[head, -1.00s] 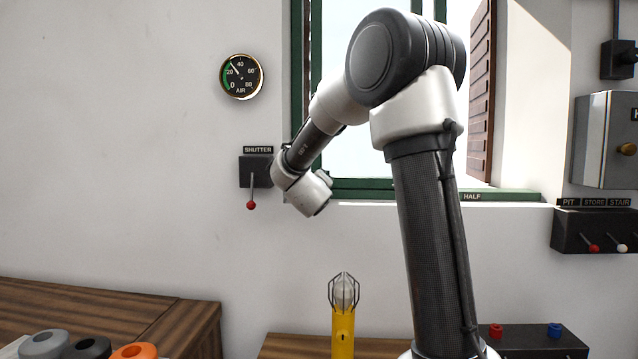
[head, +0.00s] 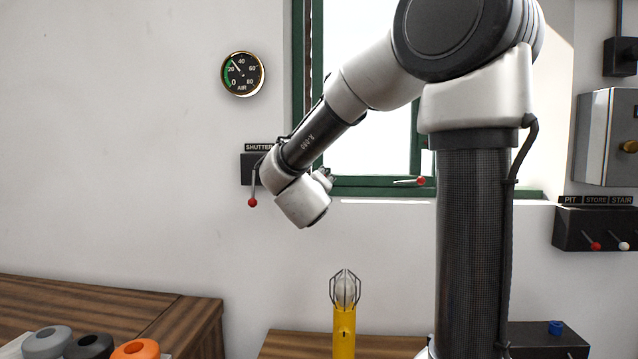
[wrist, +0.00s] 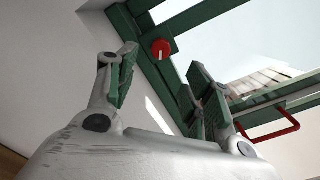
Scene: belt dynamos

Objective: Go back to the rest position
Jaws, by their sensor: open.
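My gripper (wrist: 160,95) shows in the wrist view with its two fingers spread wide and nothing between them. The window (head: 378,188) has a green frame, which also shows behind the fingers in the wrist view (wrist: 165,80). A red-knobbed lever (head: 420,181) shows at the window's lower edge. In the wrist view a red knob (wrist: 161,48) is on the green frame, beyond the fingers and apart from them.
The shutter switch (head: 252,175) has its red-tipped lever pointing down. An air gauge (head: 242,74) hangs above it. A yellow caged lamp (head: 344,320) stands on the bench below. Pit, store and stair switches (head: 596,232) are at right. A red handle (wrist: 272,131) shows in the wrist view.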

